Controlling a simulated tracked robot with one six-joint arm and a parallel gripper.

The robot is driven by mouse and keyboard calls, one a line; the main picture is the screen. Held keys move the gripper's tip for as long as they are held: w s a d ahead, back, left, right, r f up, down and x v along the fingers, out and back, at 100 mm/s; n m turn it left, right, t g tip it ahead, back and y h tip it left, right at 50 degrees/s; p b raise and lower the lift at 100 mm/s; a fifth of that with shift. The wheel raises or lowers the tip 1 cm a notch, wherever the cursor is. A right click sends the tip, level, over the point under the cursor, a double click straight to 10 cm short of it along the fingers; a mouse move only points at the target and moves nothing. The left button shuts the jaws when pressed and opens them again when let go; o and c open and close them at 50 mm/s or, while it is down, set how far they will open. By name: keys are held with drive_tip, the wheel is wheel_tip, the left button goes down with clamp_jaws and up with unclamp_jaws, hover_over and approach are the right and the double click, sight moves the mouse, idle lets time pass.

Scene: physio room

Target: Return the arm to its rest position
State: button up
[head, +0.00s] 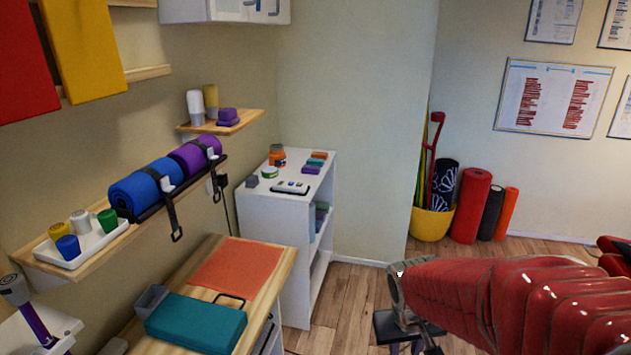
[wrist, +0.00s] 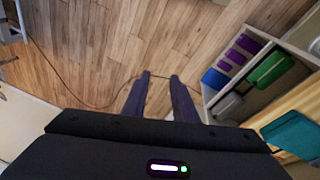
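My arm in its red padded sleeve (head: 510,300) reaches in from the right of the head view, at the lower right. Its wrist end hangs over the wooden floor, to the right of the white shelf unit (head: 325,225). In the wrist view my gripper (wrist: 160,80) points at the floor. In the head view the fingertips cannot be made out at the bottom edge.
A wooden bench with a teal block (head: 197,322) and an orange mat (head: 236,267) is at the lower left. A yellow bucket (head: 431,223) and rolled mats (head: 472,205) stand by the back wall. A cable (wrist: 75,98) lies on the floor. Floor below my gripper is otherwise clear.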

drive_tip(key=s+a+r+t+y, duration=0.1)
drive_tip(key=s+a+r+t, duration=0.1)
drive_tip(key=s+r, duration=1.1)
drive_tip(key=shift+s+a+r+m+t, duration=0.2)
drive_tip(key=shift+a+r+m+t, duration=0.15)
drive_tip(key=shift+t, duration=0.25)
drive_tip(key=shift+a, duration=0.1)
idle(0.5)
